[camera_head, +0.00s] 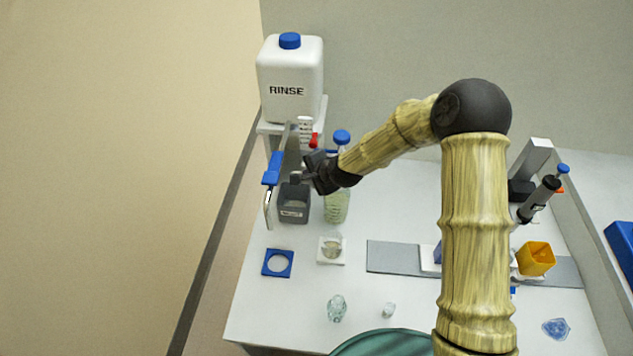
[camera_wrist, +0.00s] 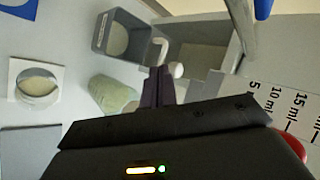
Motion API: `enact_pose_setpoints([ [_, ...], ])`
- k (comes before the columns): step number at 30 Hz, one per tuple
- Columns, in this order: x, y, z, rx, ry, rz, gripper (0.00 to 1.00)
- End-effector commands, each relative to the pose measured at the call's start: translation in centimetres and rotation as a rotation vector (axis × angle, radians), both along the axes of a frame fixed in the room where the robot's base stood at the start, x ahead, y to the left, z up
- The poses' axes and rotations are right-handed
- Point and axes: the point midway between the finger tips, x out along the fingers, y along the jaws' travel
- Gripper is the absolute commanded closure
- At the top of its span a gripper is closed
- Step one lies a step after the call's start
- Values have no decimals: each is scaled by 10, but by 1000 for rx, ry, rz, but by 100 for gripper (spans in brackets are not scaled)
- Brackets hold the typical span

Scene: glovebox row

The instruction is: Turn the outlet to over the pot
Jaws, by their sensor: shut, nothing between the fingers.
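The outlet (camera_head: 268,207) is a thin metal spout with a blue sleeve (camera_head: 272,168), on an arm below the white RINSE tank (camera_head: 290,85). Its tip hangs at the left, above and behind a blue square ring (camera_head: 277,263). The blue sleeve and metal arm also show at the top right of the wrist view (camera_wrist: 241,22). A small round pot (camera_head: 331,249) sits in a white square holder, right of the blue ring; it also shows in the wrist view (camera_wrist: 38,86). My gripper (camera_head: 294,178) is shut and empty, right of the sleeve and apart from it.
A grey open box (camera_head: 294,207) stands below my gripper. A greenish blue-capped bottle (camera_head: 337,205) stands right of it. A ml scale (camera_wrist: 285,105) and red part (camera_head: 314,140) are close behind my gripper. Small glassware (camera_head: 336,308) lies in front. A yellow cup (camera_head: 536,258) stands right.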

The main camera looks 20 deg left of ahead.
Motion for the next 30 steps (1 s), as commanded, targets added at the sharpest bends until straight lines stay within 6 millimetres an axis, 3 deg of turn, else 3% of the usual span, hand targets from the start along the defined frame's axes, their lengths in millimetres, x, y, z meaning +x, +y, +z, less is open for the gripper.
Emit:
enact_pose_setpoints([
  [30,-15,-21,0,-1,1,1,100],
])
